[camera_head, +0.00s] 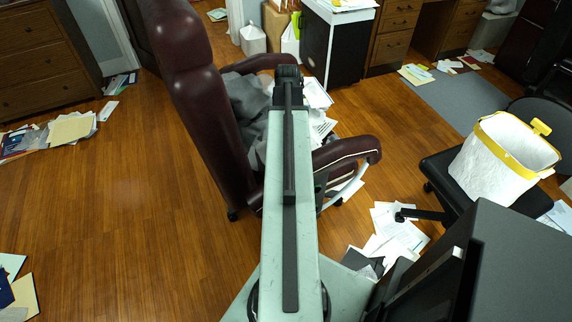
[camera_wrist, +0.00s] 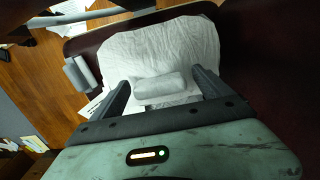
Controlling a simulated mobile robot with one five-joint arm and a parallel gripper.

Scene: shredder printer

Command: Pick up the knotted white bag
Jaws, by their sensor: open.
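A white, bag-like thing (camera_head: 492,158) with a yellow band and a yellow tab or knot on top leans on a black seat at the right of the head view. My gripper (camera_head: 288,75) is far to its left, over the maroon armchair, with the arm stretched forward. In the wrist view my gripper (camera_wrist: 163,88) is open, its two dark fingers apart. Beyond them a rumpled pale cloth-like thing (camera_wrist: 165,45) lies on a maroon surface; I cannot tell if it is a bag.
The maroon armchair (camera_head: 202,98) stands under my arm, a grey cloth (camera_head: 248,98) on its seat. Papers (camera_head: 396,228) lie on the floor at its right. The black seat (camera_head: 452,182) is at the right. Small white bags (camera_head: 252,40) stand at the back. Floor at the left is mostly clear.

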